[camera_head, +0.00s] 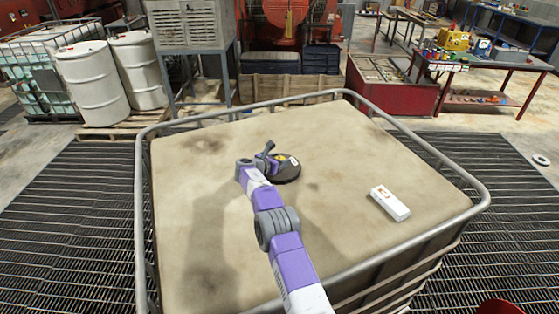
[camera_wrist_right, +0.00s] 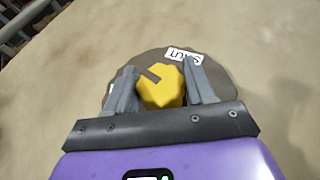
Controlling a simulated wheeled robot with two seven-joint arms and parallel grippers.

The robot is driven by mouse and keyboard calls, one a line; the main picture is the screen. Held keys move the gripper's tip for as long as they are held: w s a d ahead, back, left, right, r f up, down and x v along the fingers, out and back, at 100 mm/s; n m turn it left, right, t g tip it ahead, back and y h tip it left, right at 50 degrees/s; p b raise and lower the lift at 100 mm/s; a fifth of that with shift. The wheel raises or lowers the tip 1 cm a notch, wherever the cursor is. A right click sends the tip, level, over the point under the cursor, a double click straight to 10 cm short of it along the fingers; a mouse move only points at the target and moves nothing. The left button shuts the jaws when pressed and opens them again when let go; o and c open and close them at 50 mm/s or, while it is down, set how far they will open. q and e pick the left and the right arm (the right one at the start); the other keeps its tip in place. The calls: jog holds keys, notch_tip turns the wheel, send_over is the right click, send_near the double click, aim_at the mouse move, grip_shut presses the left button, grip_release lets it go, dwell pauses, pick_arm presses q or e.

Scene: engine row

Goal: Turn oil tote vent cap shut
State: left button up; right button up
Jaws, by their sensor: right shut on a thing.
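The oil tote (camera_head: 340,150) is a large beige block in a grey tube cage, in the middle of the head view. On its top is a dark round lid (camera_head: 288,170) with a yellow vent cap (camera_head: 281,158) at its centre. In the right wrist view the yellow cap (camera_wrist_right: 160,88) has a dark bar mark pointing to the upper left. My left gripper is not in view.
A white box with a red mark (camera_head: 390,203) lies on the tote top to the right. The cage's top rail (camera_head: 480,190) runs around the edge. White drums (camera_head: 92,82) stand behind left, a red cabinet (camera_head: 395,88) behind right. Most of the tote top is clear.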

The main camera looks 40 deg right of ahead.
dwell(0.5)
jog(key=o, duration=0.9)
jog(key=shift+o, duration=0.2)
jog(key=shift+b+v, duration=0.75)
jog(key=shift+v, duration=3.05)
jog(key=shift+w, duration=0.15)
